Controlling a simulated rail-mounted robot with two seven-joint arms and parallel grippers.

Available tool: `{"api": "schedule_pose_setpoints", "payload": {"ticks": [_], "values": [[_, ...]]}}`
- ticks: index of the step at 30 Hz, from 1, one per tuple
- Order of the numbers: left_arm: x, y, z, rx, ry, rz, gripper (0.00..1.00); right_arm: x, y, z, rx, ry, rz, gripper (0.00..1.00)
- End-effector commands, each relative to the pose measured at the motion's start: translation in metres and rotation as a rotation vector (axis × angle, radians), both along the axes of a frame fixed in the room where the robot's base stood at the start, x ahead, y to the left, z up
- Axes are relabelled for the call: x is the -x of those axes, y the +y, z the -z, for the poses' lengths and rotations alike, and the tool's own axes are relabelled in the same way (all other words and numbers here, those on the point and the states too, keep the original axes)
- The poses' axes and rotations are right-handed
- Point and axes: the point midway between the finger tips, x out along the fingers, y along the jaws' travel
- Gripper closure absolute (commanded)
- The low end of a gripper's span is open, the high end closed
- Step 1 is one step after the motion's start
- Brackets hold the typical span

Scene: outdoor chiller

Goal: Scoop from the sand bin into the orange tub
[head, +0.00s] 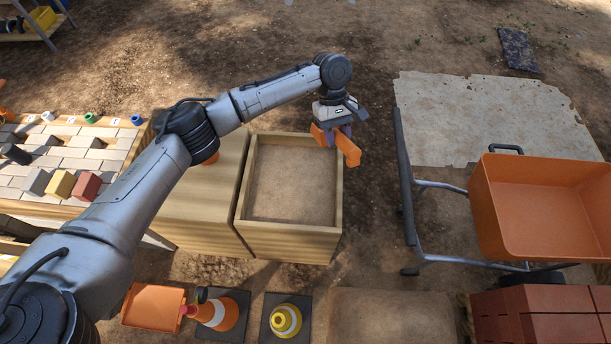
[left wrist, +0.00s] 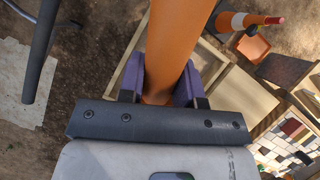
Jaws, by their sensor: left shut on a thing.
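The sand bin (head: 240,215) is an open wooden box with pale sand (head: 293,182) inside, in the middle of the head view. My left gripper (head: 338,137) is above its far right corner, shut on a long orange bar-like thing (head: 349,151). In the left wrist view the bar (left wrist: 182,35) runs between the purple fingers, and its far end is out of frame. I cannot tell if it is a scoop's handle. A large orange tub (head: 545,205) sits on a wheeled metal frame at the right, apart from the gripper. My right gripper is not in view.
A closed wooden box (head: 200,205) adjoins the bin's left side. A small orange tray-like thing (head: 152,305), a striped cone (head: 222,314) and a yellow cone (head: 286,320) are in front. Red bricks (head: 540,315) are stacked at the lower right. Bare ground separates bin and cart.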

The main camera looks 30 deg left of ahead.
Motion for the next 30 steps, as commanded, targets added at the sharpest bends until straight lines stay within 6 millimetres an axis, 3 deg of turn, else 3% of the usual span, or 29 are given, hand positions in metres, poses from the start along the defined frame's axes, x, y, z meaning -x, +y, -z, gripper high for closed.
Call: {"api": "schedule_pose_setpoints", "payload": {"ticks": [1,3,9,12,18,30], "values": [[-0.005,0.008,0.043,0.004,0.007,-0.101,1.00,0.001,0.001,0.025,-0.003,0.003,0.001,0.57],[-0.011,0.021,0.079,0.001,0.007,-0.234,1.00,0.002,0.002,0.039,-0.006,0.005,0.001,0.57],[-0.016,0.058,0.164,-0.001,0.005,-0.544,1.00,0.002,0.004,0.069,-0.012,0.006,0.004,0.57],[-0.014,0.073,0.195,-0.001,0.003,-0.655,1.00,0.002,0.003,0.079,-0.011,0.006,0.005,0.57],[-0.009,0.094,0.236,-0.001,-0.001,-0.794,1.00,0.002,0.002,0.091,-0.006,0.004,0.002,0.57],[-0.006,0.102,0.258,-0.001,-0.004,-0.846,1.00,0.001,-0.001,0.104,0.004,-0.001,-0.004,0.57]]}}
